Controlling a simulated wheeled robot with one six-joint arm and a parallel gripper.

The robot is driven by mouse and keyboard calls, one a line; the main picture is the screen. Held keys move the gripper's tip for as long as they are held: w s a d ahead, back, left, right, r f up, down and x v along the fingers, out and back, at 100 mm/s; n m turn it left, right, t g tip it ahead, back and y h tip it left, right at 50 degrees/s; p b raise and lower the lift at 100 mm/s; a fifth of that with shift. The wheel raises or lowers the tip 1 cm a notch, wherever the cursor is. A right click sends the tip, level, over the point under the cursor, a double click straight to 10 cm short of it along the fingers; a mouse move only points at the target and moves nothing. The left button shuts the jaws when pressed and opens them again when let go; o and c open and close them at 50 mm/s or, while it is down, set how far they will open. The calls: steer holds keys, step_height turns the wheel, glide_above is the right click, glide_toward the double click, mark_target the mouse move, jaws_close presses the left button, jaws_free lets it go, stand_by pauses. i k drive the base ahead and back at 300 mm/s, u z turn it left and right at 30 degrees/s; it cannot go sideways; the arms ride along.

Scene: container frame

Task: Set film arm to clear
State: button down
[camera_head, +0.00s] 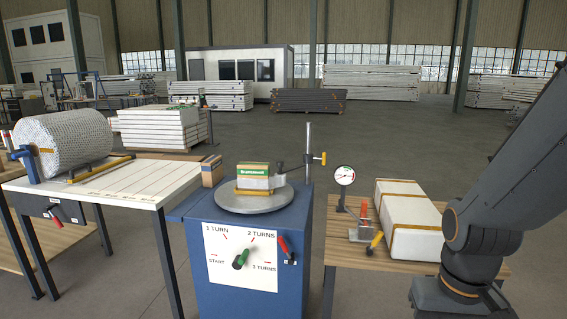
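A blue cabinet (190,240) stands at the centre and carries a round grey turntable (232,207). A small wrapped block with green and yellow bands (254,177) sits on the turntable. No "clear" marking is readable on the post. My arm comes in at the right; my gripper is out of view.
The cabinet's white dial panel (222,275) has a green knob (241,258) and a red lever (284,246). The left table (130,184) holds a large wrapped roll (68,140). The right table (350,255) holds a gauge (344,176) and a white package (410,212).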

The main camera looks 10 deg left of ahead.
mark_target(280, 177)
steer(key=k, duration=0.6)
steer(key=u, duration=0.45)
steer(key=i, duration=0.65)
steer(key=u, duration=1.05)
steer(key=i, duration=1.55)
steer(key=z, duration=0.8)
steer(key=i, duration=0.85)
steer(key=z, duration=0.7)
